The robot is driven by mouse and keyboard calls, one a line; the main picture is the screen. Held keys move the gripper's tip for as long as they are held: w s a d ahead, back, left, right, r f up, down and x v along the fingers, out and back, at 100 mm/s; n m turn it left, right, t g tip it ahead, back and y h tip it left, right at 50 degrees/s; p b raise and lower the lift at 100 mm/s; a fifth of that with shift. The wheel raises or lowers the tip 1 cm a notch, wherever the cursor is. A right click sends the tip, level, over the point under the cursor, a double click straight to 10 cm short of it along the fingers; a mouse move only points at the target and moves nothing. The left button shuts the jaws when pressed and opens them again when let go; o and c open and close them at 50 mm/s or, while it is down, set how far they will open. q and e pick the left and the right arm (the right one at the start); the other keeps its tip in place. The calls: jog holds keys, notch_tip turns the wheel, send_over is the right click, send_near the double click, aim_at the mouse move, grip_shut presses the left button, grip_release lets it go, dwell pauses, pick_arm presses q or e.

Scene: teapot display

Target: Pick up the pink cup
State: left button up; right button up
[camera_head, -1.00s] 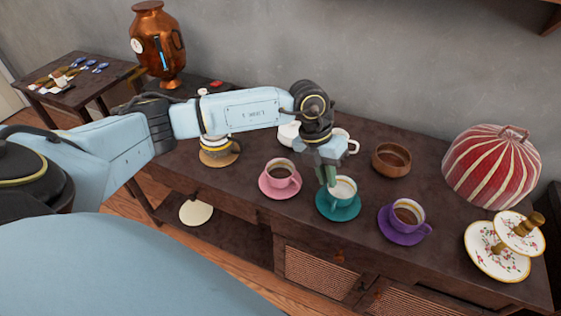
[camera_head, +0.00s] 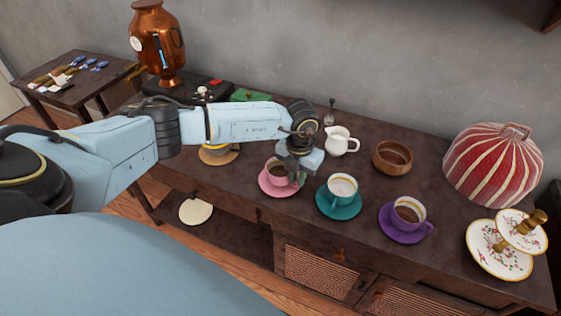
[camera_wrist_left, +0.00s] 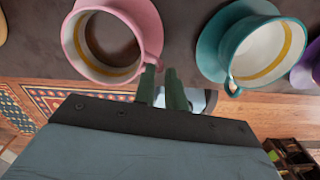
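The pink cup (camera_head: 276,170) stands on its pink saucer (camera_head: 272,191) on the dark sideboard, with dark coffee in it. In the left wrist view the pink cup (camera_wrist_left: 104,45) is at upper left, its handle pointing toward my fingers. My left gripper (camera_head: 298,181) is at the cup's right side, by the handle, and partly covers it. In the wrist view the left gripper (camera_wrist_left: 161,72) shows two green fingers with a narrow gap, tips close to the handle. I cannot tell whether they touch it. My right gripper is not in view.
Right of the pink cup stand a teal cup (camera_head: 341,186) and a purple cup (camera_head: 407,212), each on a saucer. Behind are a white pitcher (camera_head: 341,141) and a wooden bowl (camera_head: 392,157). A red striped dome (camera_head: 490,165) is at the right.

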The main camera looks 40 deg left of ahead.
pick_arm(q)
notch_tip(320, 180, down, 3)
jog(key=shift+f, duration=0.2)
jog(key=shift+c, duration=0.2)
grip_shut()
jog(key=shift+w+r, duration=0.1)
jog(key=shift+r, duration=0.05)
